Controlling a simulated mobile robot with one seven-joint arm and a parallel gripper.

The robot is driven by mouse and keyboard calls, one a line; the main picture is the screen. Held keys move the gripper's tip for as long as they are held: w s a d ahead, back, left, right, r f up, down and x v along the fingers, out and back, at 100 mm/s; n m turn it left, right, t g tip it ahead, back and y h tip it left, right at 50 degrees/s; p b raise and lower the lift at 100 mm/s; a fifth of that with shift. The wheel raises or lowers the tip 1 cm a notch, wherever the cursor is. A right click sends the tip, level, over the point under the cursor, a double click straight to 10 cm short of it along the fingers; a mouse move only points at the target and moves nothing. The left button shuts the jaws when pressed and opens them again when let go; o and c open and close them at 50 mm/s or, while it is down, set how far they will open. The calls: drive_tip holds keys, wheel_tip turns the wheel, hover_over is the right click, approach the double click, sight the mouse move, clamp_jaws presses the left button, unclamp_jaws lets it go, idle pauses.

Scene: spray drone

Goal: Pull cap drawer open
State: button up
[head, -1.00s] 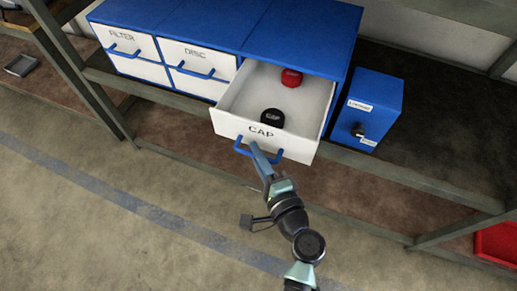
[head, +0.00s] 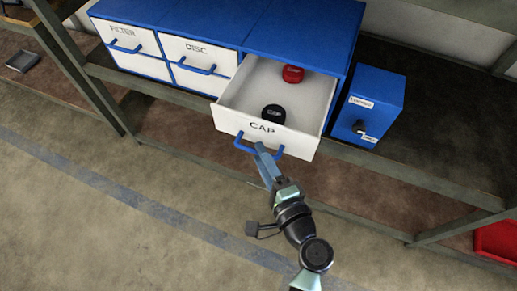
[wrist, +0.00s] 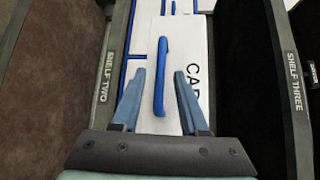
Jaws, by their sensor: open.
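The cap drawer (head: 231,122) is pulled out of the blue cabinet (head: 303,22), its white front marked CAP. Inside lie a black cap (head: 273,114) and a red cap (head: 293,74). Its blue handle (head: 239,145) runs across the front; it also shows in the wrist view (wrist: 161,75). My gripper (head: 261,149) is at the handle in the head view. In the wrist view my gripper (wrist: 158,80) is open, its fingers on either side of the handle's near end, with gaps to both. The exact depth between fingertips and handle is hard to tell.
Shut drawers marked FILTER (head: 128,39) and DISC (head: 196,54) are to the left. A blue box with a black knob (head: 367,108) stands to the right on the shelf. A shelf rail (head: 400,182) runs below. A red bin (head: 495,238) is at the far right. Open floor lies in front.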

drive_tip(key=v, duration=1)
drive_tip(key=shift+s, duration=0.35)
drive_tip(key=shift+w+d, duration=0.1)
drive_tip(key=shift+w, duration=0.05)
